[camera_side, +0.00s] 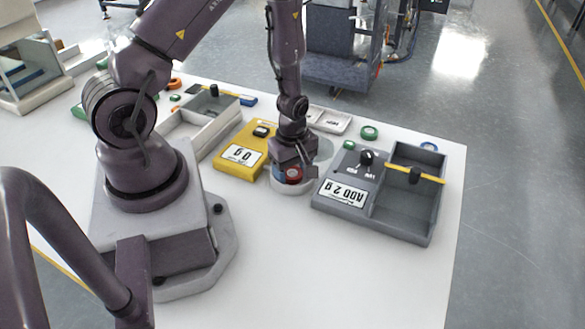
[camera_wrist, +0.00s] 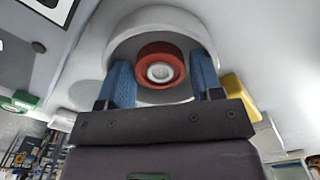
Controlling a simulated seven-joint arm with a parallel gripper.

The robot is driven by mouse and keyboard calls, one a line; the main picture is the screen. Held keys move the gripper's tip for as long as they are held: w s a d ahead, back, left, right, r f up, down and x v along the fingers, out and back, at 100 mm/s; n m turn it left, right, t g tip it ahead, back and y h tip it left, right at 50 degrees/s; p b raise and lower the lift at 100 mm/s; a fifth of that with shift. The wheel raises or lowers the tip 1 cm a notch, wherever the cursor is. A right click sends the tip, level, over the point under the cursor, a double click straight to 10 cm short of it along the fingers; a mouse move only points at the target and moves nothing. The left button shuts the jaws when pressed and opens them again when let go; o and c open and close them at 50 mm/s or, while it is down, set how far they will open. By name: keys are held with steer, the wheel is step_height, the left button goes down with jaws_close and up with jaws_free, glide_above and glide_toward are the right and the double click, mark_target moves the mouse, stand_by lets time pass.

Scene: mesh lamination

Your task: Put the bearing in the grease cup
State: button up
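The bearing appears to be the red ring with a pale centre (camera_wrist: 160,68); red also shows under my gripper in the side view (camera_side: 293,174). It sits within the outline of a round white cup (camera_wrist: 155,18), likely the grease cup, whose pale base shows in the side view (camera_side: 288,188). My gripper (camera_side: 292,168) points down over the cup. Its two blue fingers (camera_wrist: 163,78) flank the red ring left and right in the wrist view, very close to it. I cannot tell whether they press on it or whether it rests on the cup floor.
A yellow scale (camera_side: 240,156) reading "0 g" stands left of the cup. A grey two-part box (camera_side: 420,226) labelled "ADD 2 g" stands right, with a yellow bar across it. A green ring (camera_side: 369,132) lies behind. The table front is clear.

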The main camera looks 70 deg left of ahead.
step_height(320, 180, up, 12)
step_height(320, 180, up, 12)
steer(key=m+t, duration=0.3)
steer(key=m, duration=0.5)
glide_above(293, 172)
steer(key=d, duration=0.5)
steer(key=s+d+r+m+t, duration=0.2)
steer(key=s+d+r+m, duration=0.2)
steer(key=s+r+m, duration=0.3)
step_height(293, 172, up, 3)
steer(key=m, duration=0.5)
steer(key=shift+s+d+r+t, duration=0.2)
steer(key=shift+s+d+t, duration=0.1)
steer(key=shift+s, duration=0.1)
